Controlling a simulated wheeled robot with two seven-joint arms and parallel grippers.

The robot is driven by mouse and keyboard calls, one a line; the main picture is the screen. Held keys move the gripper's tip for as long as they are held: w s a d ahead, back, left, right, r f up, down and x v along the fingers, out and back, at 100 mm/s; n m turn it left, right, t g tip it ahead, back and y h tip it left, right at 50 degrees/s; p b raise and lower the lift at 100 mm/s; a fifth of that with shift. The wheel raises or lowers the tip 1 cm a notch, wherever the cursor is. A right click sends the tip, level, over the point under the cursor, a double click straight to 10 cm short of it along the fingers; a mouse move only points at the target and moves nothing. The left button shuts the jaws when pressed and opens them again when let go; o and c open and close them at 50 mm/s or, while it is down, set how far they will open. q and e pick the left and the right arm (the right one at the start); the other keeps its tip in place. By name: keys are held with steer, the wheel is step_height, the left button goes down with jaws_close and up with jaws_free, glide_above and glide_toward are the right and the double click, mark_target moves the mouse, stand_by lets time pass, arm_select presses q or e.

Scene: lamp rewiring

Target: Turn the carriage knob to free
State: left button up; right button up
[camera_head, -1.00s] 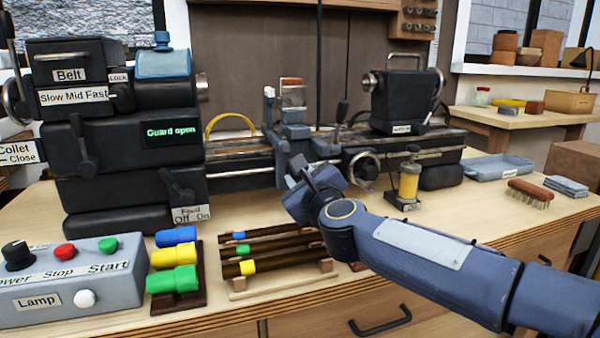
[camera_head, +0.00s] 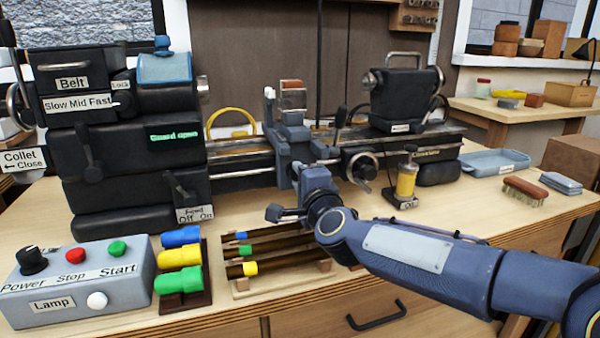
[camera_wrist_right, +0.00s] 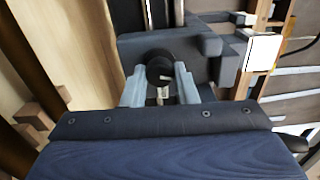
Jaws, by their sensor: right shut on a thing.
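The carriage knob (camera_wrist_right: 159,66) is a small round black knob with a pale pointer or stem below it in the right wrist view. It sits between the two grey fingertips of my right gripper (camera_wrist_right: 160,82), which is shut on it. In the head view my right gripper (camera_head: 308,168) is at the front of the lathe carriage (camera_head: 291,132), and it hides the knob there. No free or lock marking on the knob can be read. My left gripper is not in view.
A handwheel (camera_head: 363,168) is just right of my right gripper. An oil can (camera_head: 406,180) stands further right. A rack of dark rods (camera_head: 275,250) with coloured bands lies below my wrist. The lamp control box (camera_head: 80,285) is at the front left.

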steer(key=shift+n+p, duration=0.55)
steer(key=shift+n, duration=0.95)
steer(key=shift+f, duration=0.1)
steer(key=o, duration=1)
steer(key=v, duration=0.8)
